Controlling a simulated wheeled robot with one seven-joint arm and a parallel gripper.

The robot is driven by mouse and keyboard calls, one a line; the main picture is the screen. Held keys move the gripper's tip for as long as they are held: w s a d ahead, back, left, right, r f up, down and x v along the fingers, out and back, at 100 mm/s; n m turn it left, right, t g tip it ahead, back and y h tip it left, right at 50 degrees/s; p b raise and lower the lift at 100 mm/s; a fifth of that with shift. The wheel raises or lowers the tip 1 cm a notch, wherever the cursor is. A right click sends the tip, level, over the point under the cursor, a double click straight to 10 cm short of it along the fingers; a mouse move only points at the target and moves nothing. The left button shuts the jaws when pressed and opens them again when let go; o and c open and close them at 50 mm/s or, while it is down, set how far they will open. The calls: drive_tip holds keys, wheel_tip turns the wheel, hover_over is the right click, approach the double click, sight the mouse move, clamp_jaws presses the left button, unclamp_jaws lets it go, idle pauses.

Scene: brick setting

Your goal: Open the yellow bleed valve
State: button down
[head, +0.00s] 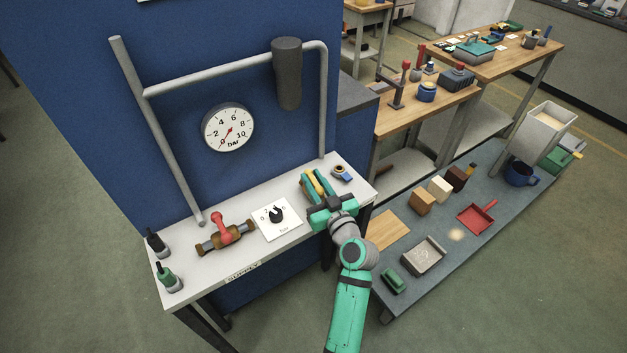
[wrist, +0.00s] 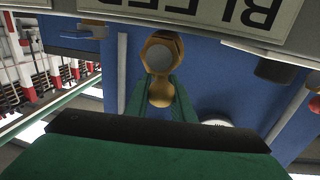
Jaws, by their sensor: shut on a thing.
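The yellow bleed valve (head: 314,182) is at the right end of the white bench, partly hidden by my gripper. My gripper (head: 318,190) is shut on it, with green fingers on both sides. In the wrist view, my gripper (wrist: 160,100) has its fingers on either side of a brassy yellow part (wrist: 160,93) of the valve, below a hexagonal fitting (wrist: 163,52) with a grey round face. An upside-down label plate (wrist: 215,12) with part of the word BLEED shows above it. How far the valve is turned cannot be told.
A white plate with a black knob (head: 277,214) and a red-handled brown valve (head: 222,232) sit left of my gripper. A small blue and yellow item (head: 342,173) is just right. A round gauge (head: 228,128) and grey pipes are on the blue wall. A low blue-grey table stands to the right.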

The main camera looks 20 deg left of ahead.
drive_tip(key=shift+d+n+g+y, duration=0.1)
drive_tip(key=shift+n+g+y, duration=0.8)
drive_tip(key=shift+g, duration=0.2)
drive_tip(key=c, duration=1.8)
unclamp_jaws()
drive_tip(key=shift+o, duration=0.2)
drive_tip(key=v, duration=1)
drive_tip(key=shift+s+d, duration=0.25)
drive_tip(key=shift+d, duration=0.05)
